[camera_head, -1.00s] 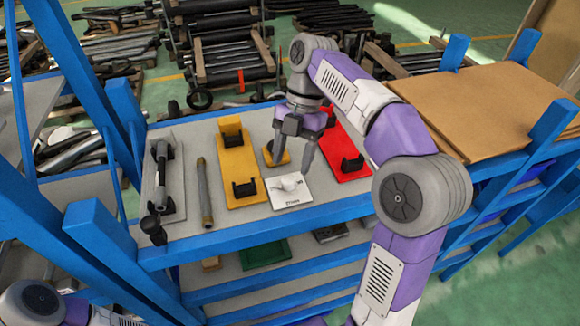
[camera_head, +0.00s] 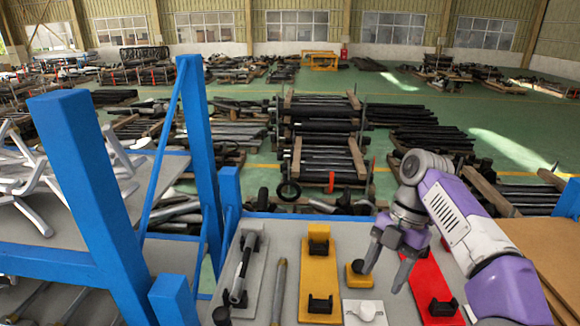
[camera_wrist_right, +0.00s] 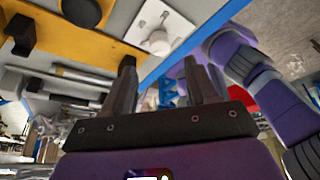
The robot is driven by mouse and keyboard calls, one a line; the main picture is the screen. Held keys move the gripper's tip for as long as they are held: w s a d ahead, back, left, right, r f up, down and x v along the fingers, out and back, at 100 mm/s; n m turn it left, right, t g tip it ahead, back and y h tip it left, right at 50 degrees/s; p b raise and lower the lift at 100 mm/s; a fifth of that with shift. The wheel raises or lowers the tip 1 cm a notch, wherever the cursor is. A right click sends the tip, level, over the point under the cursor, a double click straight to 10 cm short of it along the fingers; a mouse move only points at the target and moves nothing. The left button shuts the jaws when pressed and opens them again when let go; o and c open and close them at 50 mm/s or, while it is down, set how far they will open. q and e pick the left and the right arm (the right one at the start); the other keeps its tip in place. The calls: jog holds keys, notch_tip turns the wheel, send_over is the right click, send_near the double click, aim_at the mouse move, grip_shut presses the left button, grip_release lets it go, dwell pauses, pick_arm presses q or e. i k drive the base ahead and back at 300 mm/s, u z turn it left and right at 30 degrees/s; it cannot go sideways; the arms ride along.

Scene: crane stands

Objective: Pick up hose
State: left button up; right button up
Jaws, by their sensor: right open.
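A thin grey hose-like tube with brass-coloured ends (camera_head: 279,290) lies on the grey shelf top between a grey plate and a yellow plate; its near end is cut off by the picture's lower edge. My right gripper (camera_head: 382,279) is open and empty, with its fingers pointing down above the shelf, near a small yellow block and the red plate, well to the right of the tube. In the right wrist view its two fingers (camera_wrist_right: 160,72) stand apart with nothing between them. My left gripper is not in view.
A grey plate (camera_head: 257,270) bears a silver rod with black ends. A yellow plate (camera_head: 318,275) with black holders, a white plate (camera_head: 378,308) and a red plate (camera_head: 431,280) stand alongside. Blue posts (camera_head: 200,140) rise at the left. Brown boards (camera_head: 540,240) lie at right.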

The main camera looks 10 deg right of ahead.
aim_at(234, 296)
jog(key=k, duration=1)
